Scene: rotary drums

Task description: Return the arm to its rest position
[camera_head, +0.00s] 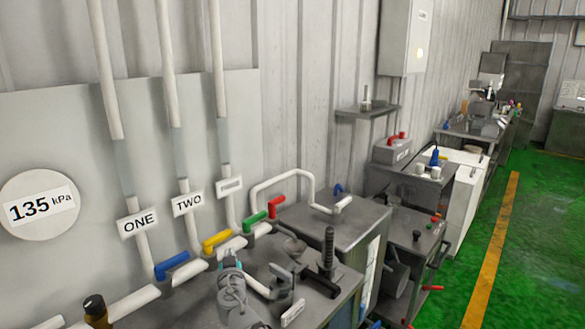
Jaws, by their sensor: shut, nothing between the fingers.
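My gripper (231,264), grey with teal at its narrow tip, rises from the bottom edge in front of the grey bench. Its fingers look closed together and I see nothing held between them. It overlaps part of the bench top and the white pipe in the picture; I cannot tell whether it touches anything. The rest of my arm is mostly below the frame.
White pipes with blue (172,265), yellow (216,241), green (255,222) and red (277,207) handles run close by. A dark threaded post (329,250) stands to the right. Grey cabinets (345,221) line the wall. The green floor (545,235) at right is clear.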

